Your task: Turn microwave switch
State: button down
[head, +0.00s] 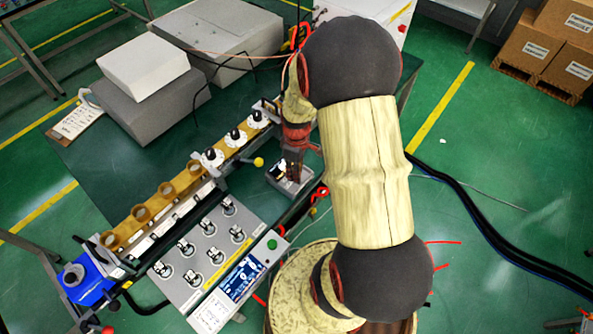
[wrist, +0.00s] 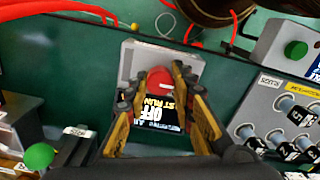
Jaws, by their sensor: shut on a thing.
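The microwave switch is a small grey box (wrist: 137,62) with a red knob (wrist: 160,76) and a black plate (wrist: 158,115) with white and yellow lettering, partly readable as "OFF". It lies on the dark green table, ahead of my gripper (wrist: 156,88) in the wrist view. The yellow-and-black fingers stand on both sides of the knob and are shut on it. In the head view my gripper (head: 293,166) points down onto the switch box (head: 291,187), and the arm and fingers hide the knob.
A grey control panel (head: 208,243) with several black knobs and a screen stands left of the switch in the head view. A rail with brown rings (head: 166,189) runs behind it. Grey boxes (head: 150,100) stand at the back left.

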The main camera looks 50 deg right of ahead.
jog(key=c, duration=1.5)
grip_release()
notch_tip(320, 180, up, 12)
